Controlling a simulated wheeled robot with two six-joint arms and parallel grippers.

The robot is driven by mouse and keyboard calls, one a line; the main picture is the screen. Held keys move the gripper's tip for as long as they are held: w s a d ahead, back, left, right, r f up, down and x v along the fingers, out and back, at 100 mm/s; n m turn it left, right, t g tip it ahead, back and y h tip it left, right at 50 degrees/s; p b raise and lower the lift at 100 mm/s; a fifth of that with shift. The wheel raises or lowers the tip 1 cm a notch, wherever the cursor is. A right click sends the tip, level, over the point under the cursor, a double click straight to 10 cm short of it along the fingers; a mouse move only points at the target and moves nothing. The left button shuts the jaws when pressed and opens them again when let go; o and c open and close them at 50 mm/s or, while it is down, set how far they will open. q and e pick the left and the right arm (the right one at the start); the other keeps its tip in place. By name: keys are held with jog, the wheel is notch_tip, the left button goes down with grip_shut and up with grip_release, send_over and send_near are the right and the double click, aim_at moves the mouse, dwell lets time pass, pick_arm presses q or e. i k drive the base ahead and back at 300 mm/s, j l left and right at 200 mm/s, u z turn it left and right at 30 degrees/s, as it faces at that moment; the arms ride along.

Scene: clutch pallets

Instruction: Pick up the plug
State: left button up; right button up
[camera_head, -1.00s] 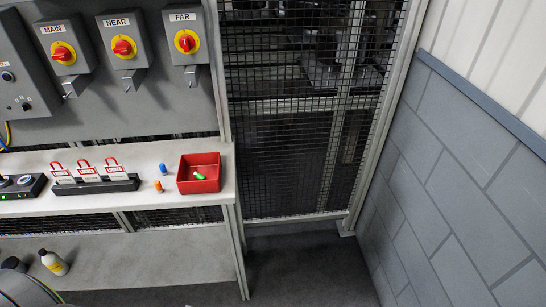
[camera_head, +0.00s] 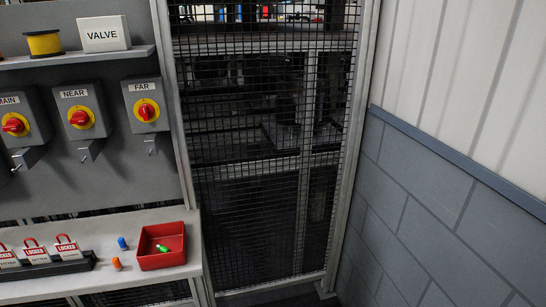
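Three small coloured pieces could be the plug; I cannot tell which one is meant. A green piece (camera_head: 163,248) lies inside the red tray (camera_head: 150,262). A blue piece (camera_head: 122,243) and an orange piece (camera_head: 117,264) stand on the pale shelf just left of the tray. Neither of my grippers is in view.
Red padlocks marked LOCKED (camera_head: 67,243) stand in a black rack (camera_head: 48,271) at the shelf's left. Rotary switches, one labelled FAR (camera_head: 146,110), hang above. A VALVE box (camera_head: 103,33) sits on the upper shelf. Mesh fence (camera_head: 255,225) and a block wall (camera_head: 430,215) bound the right.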

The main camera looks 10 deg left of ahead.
aim_at(121, 241)
jog(key=j+u, duration=0.1)
jog(key=u, duration=0.35)
jog(key=j+u, duration=0.1)
jog(key=u, duration=0.4)
jog(key=j+u, duration=0.1)
jog(key=u, duration=0.35)
